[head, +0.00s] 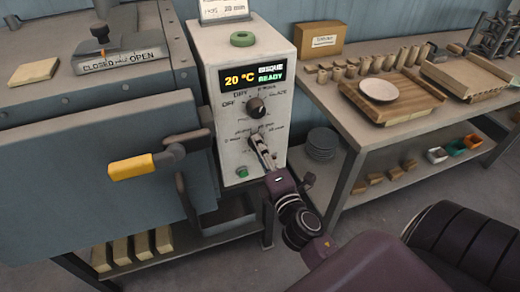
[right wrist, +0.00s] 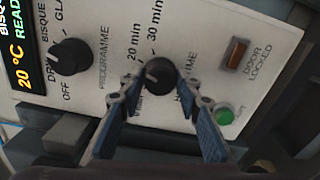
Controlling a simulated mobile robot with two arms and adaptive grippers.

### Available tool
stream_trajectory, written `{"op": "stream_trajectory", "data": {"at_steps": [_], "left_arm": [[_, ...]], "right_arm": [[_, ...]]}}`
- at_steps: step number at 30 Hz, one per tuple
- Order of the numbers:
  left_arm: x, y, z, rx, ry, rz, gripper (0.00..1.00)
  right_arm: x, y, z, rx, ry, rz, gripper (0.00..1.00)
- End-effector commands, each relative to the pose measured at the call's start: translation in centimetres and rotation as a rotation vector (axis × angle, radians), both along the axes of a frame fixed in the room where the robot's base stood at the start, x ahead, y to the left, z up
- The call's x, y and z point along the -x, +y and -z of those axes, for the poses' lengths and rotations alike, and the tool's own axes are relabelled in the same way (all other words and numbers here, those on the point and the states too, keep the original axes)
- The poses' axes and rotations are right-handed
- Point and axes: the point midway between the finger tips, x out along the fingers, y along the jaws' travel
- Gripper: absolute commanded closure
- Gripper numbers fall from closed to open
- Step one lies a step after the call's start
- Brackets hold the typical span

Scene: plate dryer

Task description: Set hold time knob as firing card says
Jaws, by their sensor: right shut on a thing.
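The hold time knob (right wrist: 160,77) is black and sits on the pale control box (head: 292,60) below the programme knob (head: 256,108). In the right wrist view its scale shows 20 min and 30 min; a pale mark is on the knob's left side, and its exact setting is unclear. My right gripper (head: 262,153) has its fingers on either side of the hold time knob, shut on it; the fingers also show in the right wrist view (right wrist: 165,93). The firing card (head: 224,9) stands on top of the box, cut off above, and shows 20 min. My left gripper is out of view.
The display (head: 254,77) reads 20 °C, BISQUE, READY. A green button (head: 243,173) and the door locked lamp (right wrist: 236,50) are near the knob. The kiln door's yellow handle (head: 131,167) juts out at the left. A shelf table (head: 340,92) with pottery stands at the right.

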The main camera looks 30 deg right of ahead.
Motion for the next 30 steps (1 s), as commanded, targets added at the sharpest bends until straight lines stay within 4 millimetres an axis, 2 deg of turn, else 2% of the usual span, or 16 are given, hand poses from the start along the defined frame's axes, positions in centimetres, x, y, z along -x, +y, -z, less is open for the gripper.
{"op": "stream_trajectory", "data": {"at_steps": [12, 13, 17, 26, 30], "left_arm": [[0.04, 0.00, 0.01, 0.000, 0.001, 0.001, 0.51], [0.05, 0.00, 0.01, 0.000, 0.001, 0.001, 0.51], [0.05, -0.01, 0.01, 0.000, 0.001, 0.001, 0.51], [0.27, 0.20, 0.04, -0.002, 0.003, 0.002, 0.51], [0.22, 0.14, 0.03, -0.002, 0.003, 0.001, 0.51]], "right_arm": [[0.00, -0.06, 0.01, -0.006, -0.001, 0.002, 0.93], [0.00, -0.06, 0.01, -0.006, -0.001, 0.002, 0.67], [0.00, -0.05, 0.01, -0.006, -0.001, 0.001, 0.52], [0.07, 0.00, 0.03, -0.006, -0.001, 0.001, 0.51], [1.00, 0.26, 0.10, -0.009, 0.000, 0.001, 0.51]]}}
